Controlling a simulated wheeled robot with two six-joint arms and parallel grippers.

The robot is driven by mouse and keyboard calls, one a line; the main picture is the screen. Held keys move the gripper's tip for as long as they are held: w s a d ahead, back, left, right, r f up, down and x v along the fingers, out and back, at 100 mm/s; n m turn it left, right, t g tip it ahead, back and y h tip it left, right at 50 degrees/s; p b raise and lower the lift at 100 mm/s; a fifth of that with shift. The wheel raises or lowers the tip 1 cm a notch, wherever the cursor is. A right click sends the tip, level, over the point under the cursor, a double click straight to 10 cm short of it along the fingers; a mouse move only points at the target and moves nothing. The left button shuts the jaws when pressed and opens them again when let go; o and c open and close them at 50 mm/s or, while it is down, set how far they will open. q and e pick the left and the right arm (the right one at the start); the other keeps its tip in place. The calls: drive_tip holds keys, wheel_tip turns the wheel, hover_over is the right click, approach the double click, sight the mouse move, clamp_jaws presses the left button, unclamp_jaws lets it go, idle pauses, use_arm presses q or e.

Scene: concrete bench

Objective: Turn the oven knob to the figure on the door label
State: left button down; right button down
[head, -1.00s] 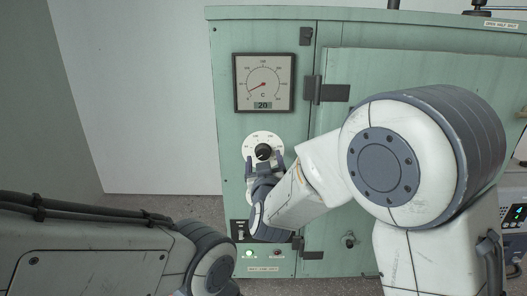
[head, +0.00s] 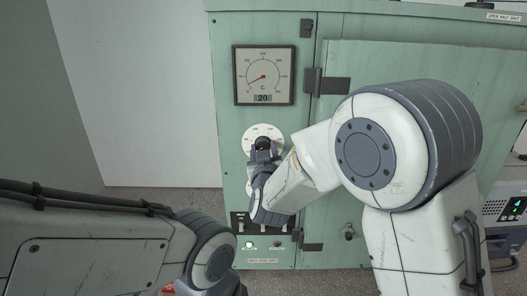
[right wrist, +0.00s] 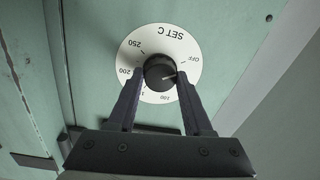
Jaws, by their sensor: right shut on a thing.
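The black oven knob (head: 263,142) sits on a white round dial (head: 251,134) on the green oven's front, below the gauge. In the right wrist view the dial (right wrist: 189,46) reads SET C, with OFF, 200 and 250 among its marks. The pale line on the knob (right wrist: 158,67) points right, a little below the OFF mark. My right gripper (head: 263,152) is shut on the knob, with a finger on each side; it also shows in the right wrist view (right wrist: 160,77). My left arm shows at lower left, but its gripper is out of view. I see no figure label on the door (head: 430,65).
A square gauge (head: 264,75) has its red needle low on the left and a readout of 20. Below the dial are switches and a lit green lamp (head: 249,245). A door latch (head: 325,85) juts out right of the gauge. A label (head: 504,17) sits at top right.

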drive_tip(key=m+b, duration=0.2)
drive_tip(key=b, duration=0.1)
drive_tip(key=m+b, duration=0.3)
drive_tip(key=b, duration=0.1)
drive_tip(key=m+b, duration=0.2)
drive_tip(key=b, duration=0.2)
drive_tip(key=shift+f, duration=0.3)
drive_tip(key=shift+r+m+b, duration=0.2)
drive_tip(key=shift+m+b, duration=0.95)
drive_tip(key=shift+m, duration=0.25)
drive_tip(key=shift+c, duration=1.6)
unclamp_jaws()
drive_tip(key=shift+s, duration=0.55)
drive_tip(key=s+b, duration=0.2)
drive_tip(key=s, duration=0.7)
drive_tip(key=shift+s+d+f, duration=0.15)
drive_tip(key=shift+s+d, duration=0.05)
